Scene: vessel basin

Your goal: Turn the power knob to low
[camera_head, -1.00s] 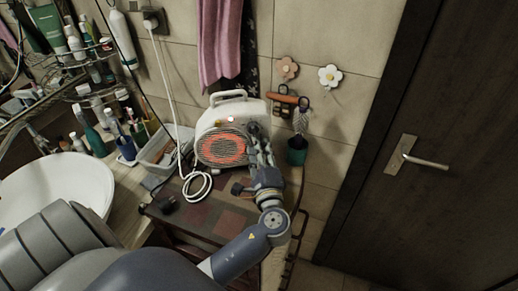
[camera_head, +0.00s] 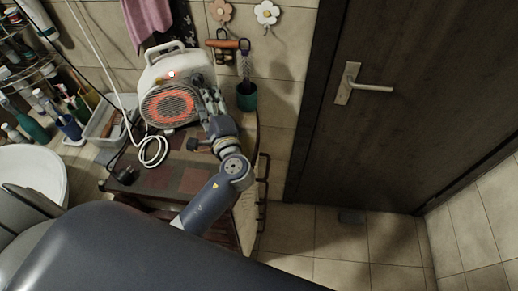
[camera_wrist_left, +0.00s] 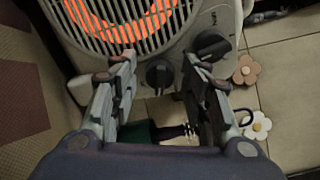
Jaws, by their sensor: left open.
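A white portable heater (camera_head: 178,63) with a carrying handle stands on the cabinet top, its round grille (camera_head: 168,106) glowing orange. In the left wrist view, two dark knobs show on its front beside the grille (camera_wrist_left: 118,18): a lower knob (camera_wrist_left: 159,76) and an upper knob (camera_wrist_left: 211,45). Small markings near the upper knob are too blurred to read. My left gripper (camera_head: 208,98) is at the heater's right side. In the wrist view my open left gripper (camera_wrist_left: 160,64) has its fingers on either side of the lower knob; contact cannot be told. My right gripper is not in view.
A dark green cup (camera_head: 247,97) with a brush stands right of the heater. A white cable (camera_head: 153,151) lies coiled in front, and a grey bin (camera_head: 106,120) stands at its left.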

